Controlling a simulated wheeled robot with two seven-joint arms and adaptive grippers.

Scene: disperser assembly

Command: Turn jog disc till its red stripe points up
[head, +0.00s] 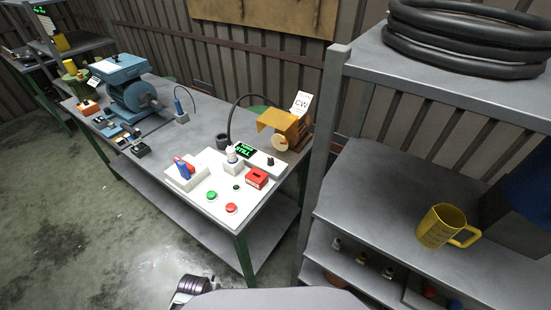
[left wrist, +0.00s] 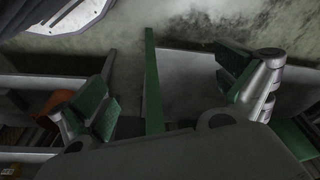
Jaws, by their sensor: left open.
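A pale round disc (head: 280,143), which looks like the jog disc, faces the front of a yellow-hooded machine (head: 284,124) at the far right of the workbench. It is too small to make out a red stripe or its angle. A white card reading "CW" (head: 301,103) stands on the machine. In the left wrist view my left gripper (left wrist: 165,92) is open and empty, its green-padded fingers wide apart. It is low, in front of a green table leg, away from the disc. My right gripper is not in view.
The workbench carries a white panel (head: 208,209) with green (head: 211,196) and red (head: 231,208) buttons, a display reading "STILL" (head: 244,150), a red box (head: 257,178) and a blue grinder (head: 133,92). A shelf post (head: 323,150) stands right of the machine. A yellow mug (head: 440,228) sits on the shelf.

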